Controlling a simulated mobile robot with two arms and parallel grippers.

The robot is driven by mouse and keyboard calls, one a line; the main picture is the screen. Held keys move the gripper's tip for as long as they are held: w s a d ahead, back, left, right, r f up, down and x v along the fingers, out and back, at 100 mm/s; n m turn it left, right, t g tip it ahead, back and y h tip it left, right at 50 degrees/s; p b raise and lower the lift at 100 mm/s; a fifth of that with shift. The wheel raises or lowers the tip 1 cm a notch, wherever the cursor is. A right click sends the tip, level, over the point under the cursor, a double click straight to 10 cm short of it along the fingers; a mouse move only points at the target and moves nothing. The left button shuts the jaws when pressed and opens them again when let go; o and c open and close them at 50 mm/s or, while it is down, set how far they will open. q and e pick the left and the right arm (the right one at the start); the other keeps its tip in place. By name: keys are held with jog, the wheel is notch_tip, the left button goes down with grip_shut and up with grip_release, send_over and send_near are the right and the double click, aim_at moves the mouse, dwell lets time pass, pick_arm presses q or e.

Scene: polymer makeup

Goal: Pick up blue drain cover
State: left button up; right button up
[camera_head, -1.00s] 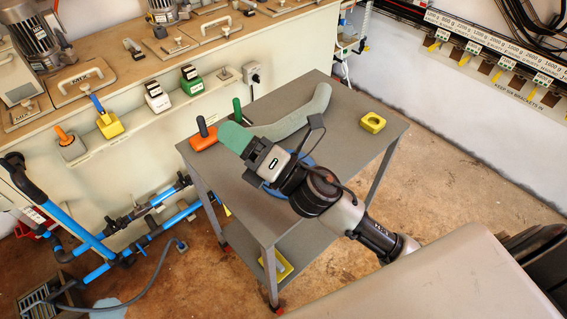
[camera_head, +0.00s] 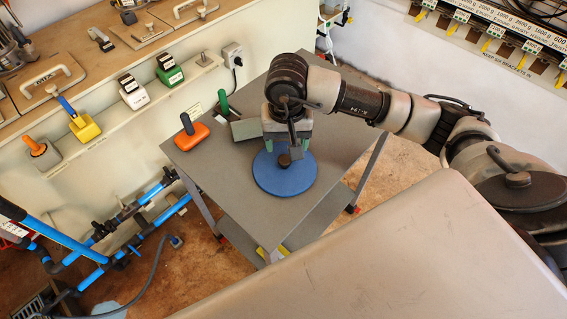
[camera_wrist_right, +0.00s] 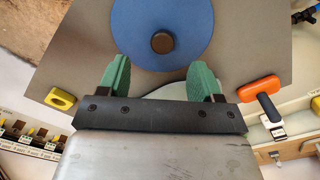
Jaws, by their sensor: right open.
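The blue drain cover (camera_head: 284,180) is a flat round disc with a dark knob at its centre. It lies on the grey cart top (camera_head: 225,165). In the wrist view the cover (camera_wrist_right: 140,22) lies just beyond my fingertips, with its brown-black knob (camera_wrist_right: 162,43) roughly centred between them. My right gripper (camera_head: 288,148) is over the far part of the cover, pointing down. Its green fingers are apart and empty, as the wrist view also shows (camera_wrist_right: 160,68). I cannot tell the exact height above the cover. My left gripper is out of view.
An orange tool with a dark handle (camera_head: 192,133) and a grey-green flat piece (camera_head: 245,129) are on the cart beside my gripper. A yellow block (camera_wrist_right: 61,99) shows near the cart edge in the wrist view. A wall shelf with tools stands at the left.

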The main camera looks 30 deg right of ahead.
aim_at(285, 159)
jog(key=f, duration=0.2)
jog(key=f+p, duration=0.1)
jog(key=f, duration=0.5)
jog(key=shift+w+f, duration=0.15)
jog(key=shift+w, duration=0.2)
jog(key=c, duration=1.1)
